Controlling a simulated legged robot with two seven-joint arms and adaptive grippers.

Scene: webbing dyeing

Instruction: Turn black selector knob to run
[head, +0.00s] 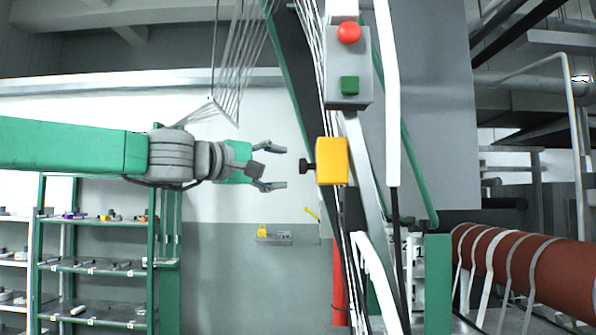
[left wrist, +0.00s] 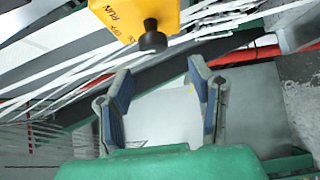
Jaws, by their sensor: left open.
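The black selector knob (head: 307,165) sticks out of the left side of a yellow box (head: 332,162) in the head view. My left gripper (head: 280,167) is just left of the knob, open and empty, with its two fingers above and below the knob's height. In the left wrist view the knob (left wrist: 152,38) lies just beyond the gap between the open fingers (left wrist: 160,70), apart from them. The yellow box (left wrist: 135,15) is cut off by the top edge there. It carries small dark lettering, partly legible as RUN. The knob's setting is unclear. My right gripper is out of view.
A grey box with a red button (head: 349,32) and a green button (head: 349,85) sits above the yellow box. White webbing strands (left wrist: 230,20) and green frame bars run close by. A red-brown roller (head: 530,268) is at the right, green shelves (head: 95,265) at the left.

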